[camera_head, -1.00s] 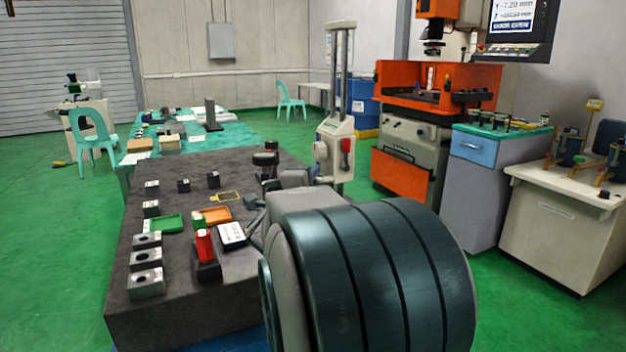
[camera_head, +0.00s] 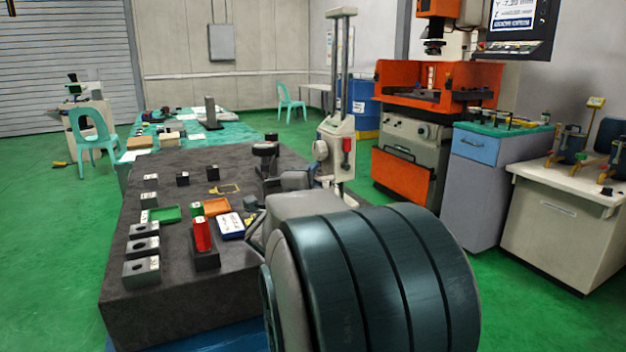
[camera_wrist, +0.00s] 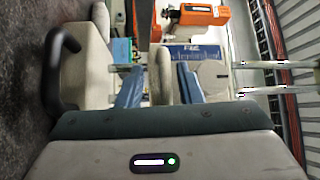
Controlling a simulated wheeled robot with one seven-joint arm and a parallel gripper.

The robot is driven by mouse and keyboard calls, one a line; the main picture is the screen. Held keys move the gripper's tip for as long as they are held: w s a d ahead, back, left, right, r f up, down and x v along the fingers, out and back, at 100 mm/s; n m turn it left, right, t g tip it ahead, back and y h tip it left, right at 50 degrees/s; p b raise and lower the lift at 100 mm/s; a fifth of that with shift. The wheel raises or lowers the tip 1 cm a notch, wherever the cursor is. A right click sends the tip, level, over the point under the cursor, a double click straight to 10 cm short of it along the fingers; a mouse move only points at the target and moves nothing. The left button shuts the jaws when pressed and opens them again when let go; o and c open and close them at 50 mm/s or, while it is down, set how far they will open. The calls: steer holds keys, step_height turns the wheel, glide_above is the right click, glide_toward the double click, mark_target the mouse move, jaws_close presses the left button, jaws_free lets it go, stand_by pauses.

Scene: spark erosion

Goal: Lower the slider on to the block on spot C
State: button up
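The pale height gauge with two upright columns (camera_head: 340,55) stands at the right edge of the dark table. Its slider (camera_head: 335,138), with a round knob and a red grip, sits low on the columns. My gripper is largely hidden behind my arm in the head view. In the wrist view, my gripper (camera_wrist: 162,88) has its two blue-grey fingers apart, with a pale rounded piece (camera_wrist: 165,72) in or beyond the gap; contact is not clear. Small dark blocks (camera_head: 183,178) and (camera_head: 213,172) stand on the table. The letters of the spots are unreadable, so I cannot tell block C.
The dark table (camera_head: 180,310) also holds bored steel blocks (camera_head: 141,270), a green tray (camera_head: 166,214), an orange tray (camera_head: 215,206), a red cylinder (camera_head: 201,234) and a white-blue box (camera_head: 231,225). An orange machine (camera_head: 400,180) stands behind right. Green floor is open at left.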

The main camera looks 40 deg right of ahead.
steer(key=v, duration=1.3)
steer(key=shift+s+a+f, duration=0.1)
steer(key=shift+s+a, duration=0.15)
steer(key=shift+a, duration=0.05)
